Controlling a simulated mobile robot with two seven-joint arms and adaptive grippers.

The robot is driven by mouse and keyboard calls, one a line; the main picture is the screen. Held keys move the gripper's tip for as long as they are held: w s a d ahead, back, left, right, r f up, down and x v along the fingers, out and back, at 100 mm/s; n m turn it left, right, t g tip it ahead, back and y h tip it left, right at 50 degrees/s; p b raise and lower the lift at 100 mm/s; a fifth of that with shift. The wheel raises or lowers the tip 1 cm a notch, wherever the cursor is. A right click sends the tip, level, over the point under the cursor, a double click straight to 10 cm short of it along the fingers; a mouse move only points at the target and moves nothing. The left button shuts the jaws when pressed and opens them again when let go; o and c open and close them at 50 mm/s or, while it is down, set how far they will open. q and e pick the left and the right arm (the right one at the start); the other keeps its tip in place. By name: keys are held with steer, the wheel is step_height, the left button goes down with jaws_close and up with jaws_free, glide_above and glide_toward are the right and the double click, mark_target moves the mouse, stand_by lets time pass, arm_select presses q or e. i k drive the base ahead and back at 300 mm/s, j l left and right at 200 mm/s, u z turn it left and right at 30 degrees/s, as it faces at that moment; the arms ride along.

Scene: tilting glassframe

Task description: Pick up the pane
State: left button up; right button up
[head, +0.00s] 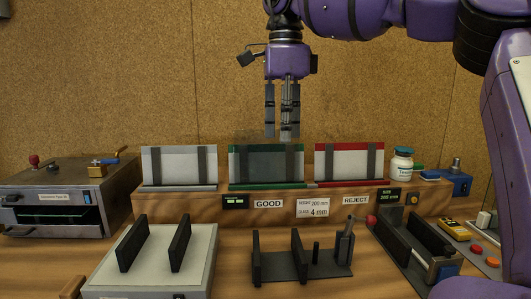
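The pane (267,161) shows as a dark, see-through sheet standing upright in the middle rack, the one with green edging above the GOOD label. The racks on both sides have pale backs without this dark tint. My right gripper (281,134) points straight down above the middle rack. Its fingers show a gap between them and look open. The tips are near the pane's top edge; I cannot tell whether they touch it. My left gripper is not in view.
A grey-edged rack (179,184) and a red-edged rack (349,147) flank the middle one on a wooden ledge. In front are a pale slotted fixture (207,262) and a dark slotted stand (343,268). A small bottle (402,166) stands right of the racks, a metal box (60,170) at left.

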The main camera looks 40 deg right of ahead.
mark_target(258, 159)
steer(key=i+l, duration=0.5)
steer(key=l, duration=0.15)
steer(key=i+l, duration=0.45)
steer(key=l, duration=0.15)
